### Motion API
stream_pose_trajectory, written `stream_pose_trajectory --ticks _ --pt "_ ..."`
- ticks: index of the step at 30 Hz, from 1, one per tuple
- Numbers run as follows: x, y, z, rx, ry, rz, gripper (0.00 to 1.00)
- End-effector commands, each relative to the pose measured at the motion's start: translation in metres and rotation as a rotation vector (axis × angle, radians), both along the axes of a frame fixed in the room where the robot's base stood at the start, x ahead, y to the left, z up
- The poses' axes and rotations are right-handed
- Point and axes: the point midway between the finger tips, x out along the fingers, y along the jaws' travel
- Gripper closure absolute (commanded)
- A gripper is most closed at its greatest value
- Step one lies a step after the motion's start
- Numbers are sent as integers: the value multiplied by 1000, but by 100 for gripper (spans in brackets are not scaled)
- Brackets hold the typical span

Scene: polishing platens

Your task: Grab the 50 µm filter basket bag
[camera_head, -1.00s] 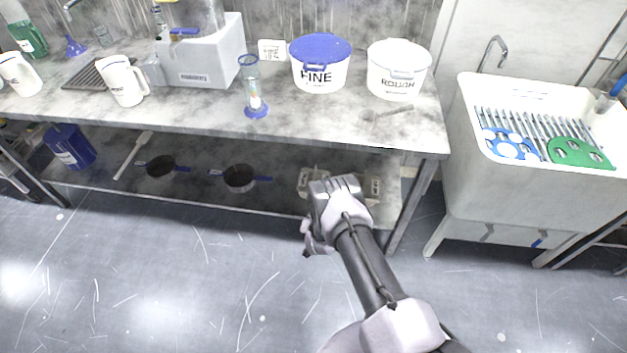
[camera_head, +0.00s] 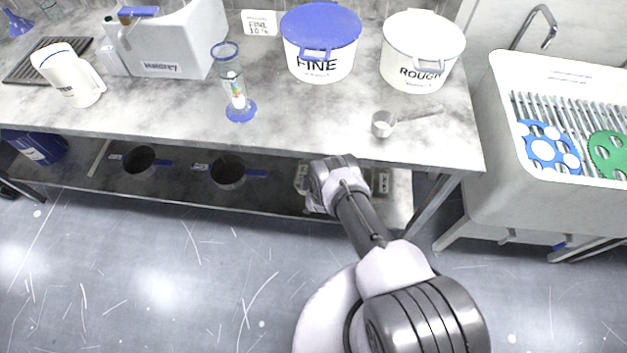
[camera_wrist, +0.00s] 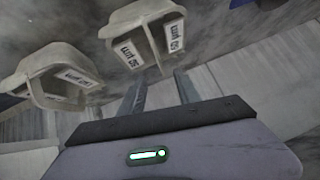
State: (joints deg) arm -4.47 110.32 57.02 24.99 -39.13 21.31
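Two beige filter baskets with white labels show upside down in the wrist view. The right basket (camera_wrist: 124,28) bears a label that reads 50 µm. The label on the left basket (camera_wrist: 40,62) is small and I cannot read it surely. My gripper (camera_wrist: 161,88) is open and empty, its two fingers apart, just short of the right basket and not visibly touching it. In the head view my arm reaches to the lower shelf and hides most of the baskets and the fingers. Part of one pale basket (camera_head: 381,183) shows right of my wrist.
The tabletop's front edge (camera_head: 300,150) runs above my wrist, and a table leg (camera_head: 432,212) stands to the right. Two dark pans (camera_head: 228,172) (camera_head: 139,160) lie on the lower shelf (camera_head: 270,200) to the left. FINE (camera_head: 318,62) and ROUGH (camera_head: 416,72) buckets stand on top.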

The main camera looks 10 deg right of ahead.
Motion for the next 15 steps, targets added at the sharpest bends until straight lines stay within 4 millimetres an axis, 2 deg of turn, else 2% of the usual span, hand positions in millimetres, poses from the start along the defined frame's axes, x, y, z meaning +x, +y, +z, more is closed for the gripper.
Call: stream_pose_trajectory --ticks 1,3,9,15 --pt "11 -1 -21 1 -4 -1 61" --pt "24 -3 -33 0 -3 -1 61" --pt "43 -5 -44 0 -2 0 61" --pt "69 -9 -73 0 -2 0 61"
